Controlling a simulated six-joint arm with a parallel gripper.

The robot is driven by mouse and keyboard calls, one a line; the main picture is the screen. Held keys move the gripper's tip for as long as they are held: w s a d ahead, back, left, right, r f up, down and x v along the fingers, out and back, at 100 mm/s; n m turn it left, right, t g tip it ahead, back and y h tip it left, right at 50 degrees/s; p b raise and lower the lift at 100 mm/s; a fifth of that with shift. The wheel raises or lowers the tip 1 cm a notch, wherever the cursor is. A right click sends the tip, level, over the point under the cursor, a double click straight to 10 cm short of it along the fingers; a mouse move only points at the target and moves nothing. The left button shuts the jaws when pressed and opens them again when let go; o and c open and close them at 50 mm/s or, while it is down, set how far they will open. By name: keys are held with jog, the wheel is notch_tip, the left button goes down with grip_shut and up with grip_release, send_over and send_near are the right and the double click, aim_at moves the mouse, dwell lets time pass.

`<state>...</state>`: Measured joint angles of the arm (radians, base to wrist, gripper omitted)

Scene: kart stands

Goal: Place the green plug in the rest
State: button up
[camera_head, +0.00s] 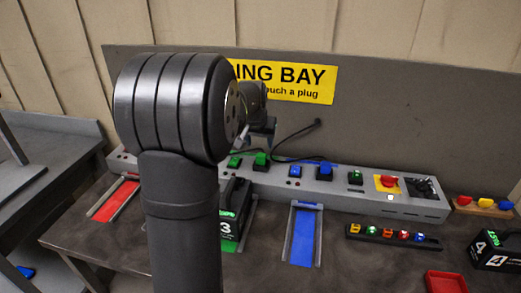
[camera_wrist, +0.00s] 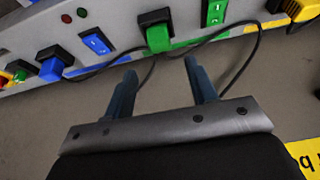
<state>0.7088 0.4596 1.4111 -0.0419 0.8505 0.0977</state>
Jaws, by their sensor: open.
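The green plug (camera_head: 261,160) stands in a black socket on the grey console, and it also shows at the top middle of the wrist view (camera_wrist: 158,39). A black cable runs near it. My gripper (camera_wrist: 158,66) is open and empty, its two fingers pointing toward the green plug with a gap left between. In the head view my gripper (camera_head: 261,133) is partly hidden behind my own arm, above the green plug. I cannot tell for certain which thing is the rest.
A blue plug (camera_head: 324,170) sits in a socket to the right, with a blue switch (camera_head: 295,171) between. A red button (camera_head: 389,181) stands farther right. A black box (camera_head: 233,212) stands on the table before the console. Small coloured parts (camera_head: 387,234) line a black rack.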

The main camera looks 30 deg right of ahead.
aim_at(261, 154)
jog(key=shift+v, duration=1.6)
jog(key=x, duration=1.2)
jog(key=shift+d+f, duration=0.1)
jog(key=shift+f, duration=0.15)
notch_tip(261, 154, up, 3)
jog(key=shift+f, duration=0.15)
jog(key=shift+r, duration=0.65)
